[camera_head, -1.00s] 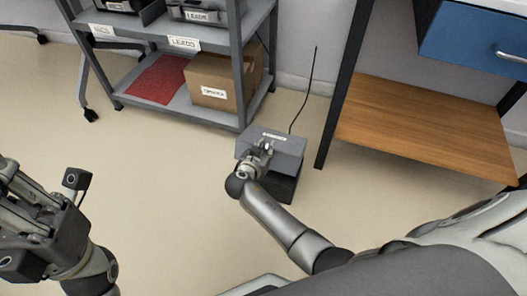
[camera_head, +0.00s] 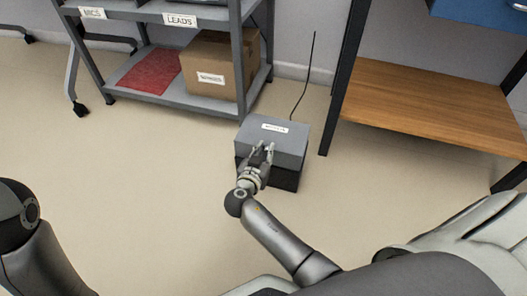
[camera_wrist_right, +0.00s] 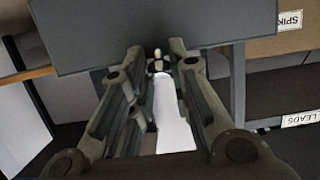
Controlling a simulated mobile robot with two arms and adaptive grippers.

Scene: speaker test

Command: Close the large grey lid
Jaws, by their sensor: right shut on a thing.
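The large grey lid (camera_head: 284,141) sits over a black box (camera_head: 285,178) on the floor, with a white label on its top. It looks nearly level, but I cannot tell whether any gap remains under it. My right gripper (camera_head: 263,149) is at the lid's front side, shut on a small part of it. In the right wrist view the lid (camera_wrist_right: 110,35) fills the top, and the fingertips of the gripper (camera_wrist_right: 158,60) flank a small knob-like part. My left gripper is out of view; only part of that arm shows at lower left.
A grey shelf rack (camera_head: 190,108) with a cardboard box (camera_head: 212,62) and red mat (camera_head: 148,72) stands behind left. A bench with a wooden lower shelf (camera_head: 430,110) stands right. A thin black cable (camera_head: 305,75) rises behind the box. Floor (camera_head: 140,180) to the left is clear.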

